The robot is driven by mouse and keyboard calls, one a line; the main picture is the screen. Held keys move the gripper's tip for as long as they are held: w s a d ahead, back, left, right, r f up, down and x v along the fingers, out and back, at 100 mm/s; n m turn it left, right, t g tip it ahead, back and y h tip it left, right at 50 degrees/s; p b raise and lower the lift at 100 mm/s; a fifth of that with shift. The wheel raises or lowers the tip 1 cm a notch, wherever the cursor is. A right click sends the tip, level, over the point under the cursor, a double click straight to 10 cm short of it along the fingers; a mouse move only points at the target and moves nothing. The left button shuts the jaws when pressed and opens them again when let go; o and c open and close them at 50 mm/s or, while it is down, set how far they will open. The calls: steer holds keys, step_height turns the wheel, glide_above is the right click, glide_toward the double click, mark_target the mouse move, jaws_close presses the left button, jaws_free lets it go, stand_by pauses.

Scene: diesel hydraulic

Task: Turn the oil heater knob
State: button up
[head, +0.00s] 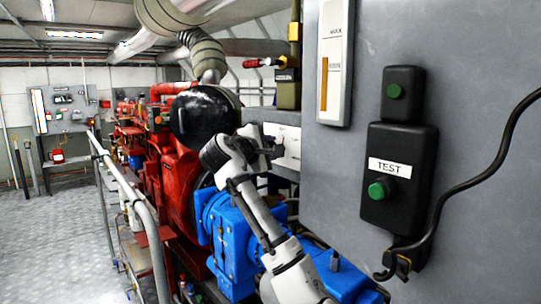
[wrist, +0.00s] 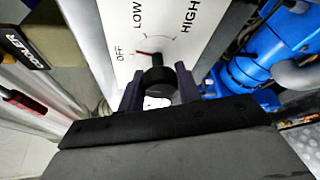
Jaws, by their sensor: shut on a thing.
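The oil heater panel is a white plate (wrist: 115,25) marked OFF, LOW and HIGH in the wrist view. Its round black knob (wrist: 158,74) sits below the dial marks. A short red pointer (wrist: 146,53) at the knob points left, toward OFF. My gripper (wrist: 160,88) has one dark finger on each side of the knob and is shut on it. In the head view my gripper (head: 274,146) is at the white heater panel (head: 290,152), where the knob itself is hard to make out.
A grey cabinet (head: 345,190) with a black TEST box (head: 400,200) and a hanging black cable stands close on the right. Blue machinery (head: 232,235) lies below my arm, and a red engine (head: 178,190) is behind. A metal railing (head: 150,225) borders the open floor at left.

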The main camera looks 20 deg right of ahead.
steer(key=m+b, duration=0.1)
steer(key=m+t+b, duration=0.1)
steer(key=m, duration=0.1)
steer(key=m+h+b, duration=0.1)
steer(key=m+b, duration=0.1)
steer(key=shift+f+t, duration=0.3)
steer(key=shift+r+m+t+h+b, duration=0.15)
steer(key=shift+m+h+b, duration=0.3)
steer(key=shift+m, duration=0.45)
steer(key=shift+m+t+h+b, duration=0.15)
steer(key=shift+m+h+b, duration=0.3)
steer(key=shift+m, duration=0.45)
steer(key=o, duration=1)
steer(key=shift+r, duration=0.1)
steer(key=b+v, duration=0.4)
steer(key=v, duration=0.9)
steer(key=shift+s+a, duration=0.25)
steer(key=shift+a, duration=0.1)
steer(key=shift+a, duration=0.1)
